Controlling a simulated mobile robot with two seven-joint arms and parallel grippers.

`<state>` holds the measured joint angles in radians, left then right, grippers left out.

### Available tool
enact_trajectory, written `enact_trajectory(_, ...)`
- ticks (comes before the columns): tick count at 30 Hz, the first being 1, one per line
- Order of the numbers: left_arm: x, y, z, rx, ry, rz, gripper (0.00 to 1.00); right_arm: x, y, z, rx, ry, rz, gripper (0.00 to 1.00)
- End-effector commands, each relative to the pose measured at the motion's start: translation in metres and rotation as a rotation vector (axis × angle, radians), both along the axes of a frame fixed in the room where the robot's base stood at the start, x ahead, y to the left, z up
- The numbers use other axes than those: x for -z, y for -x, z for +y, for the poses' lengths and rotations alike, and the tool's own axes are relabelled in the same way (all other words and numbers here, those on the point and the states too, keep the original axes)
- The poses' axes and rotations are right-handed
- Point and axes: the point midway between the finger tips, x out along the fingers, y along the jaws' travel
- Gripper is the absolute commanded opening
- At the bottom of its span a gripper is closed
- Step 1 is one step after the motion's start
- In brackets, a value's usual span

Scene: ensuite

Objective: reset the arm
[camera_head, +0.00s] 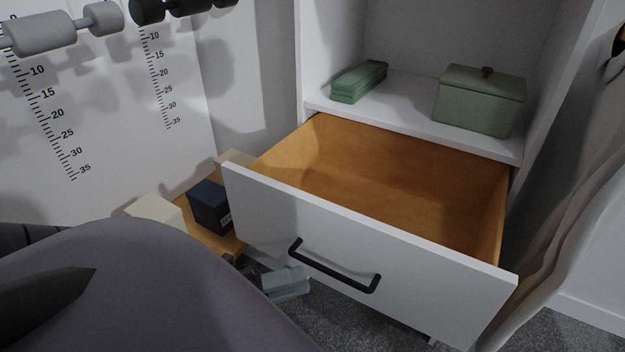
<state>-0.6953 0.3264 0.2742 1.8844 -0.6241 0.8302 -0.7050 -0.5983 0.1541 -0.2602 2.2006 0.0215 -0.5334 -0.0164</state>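My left gripper (285,283) shows low in the middle of the head view, in front of the drawer and just below and left of its handle. It is a small pale grey-blue shape with dark parts at its left. Much of it and its arm is hidden behind the large grey form in the foreground. No object shows in it, and its finger gap cannot be made out. My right gripper is out of view.
A white-fronted drawer (350,240) stands open and empty, with a black handle (335,278). Boxes (210,207) stand to the left; a curtain (570,200) hangs right.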

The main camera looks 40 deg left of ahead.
Motion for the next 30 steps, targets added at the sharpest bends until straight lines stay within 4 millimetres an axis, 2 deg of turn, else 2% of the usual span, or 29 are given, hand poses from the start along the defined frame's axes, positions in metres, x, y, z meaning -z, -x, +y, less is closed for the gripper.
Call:
enact_trajectory(6,0.002,0.015,0.009,-0.001,0.000,0.000,0.38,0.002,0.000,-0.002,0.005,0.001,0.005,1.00)
enact_trajectory(23,0.002,0.015,0.009,0.000,0.001,-0.001,0.38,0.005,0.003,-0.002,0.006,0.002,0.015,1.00)
enact_trajectory(26,-0.004,0.013,0.010,-0.003,-0.001,0.004,0.38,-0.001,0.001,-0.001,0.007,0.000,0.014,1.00)
enact_trajectory(30,-0.030,0.004,0.013,-0.029,-0.004,0.037,0.38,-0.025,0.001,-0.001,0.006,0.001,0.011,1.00)
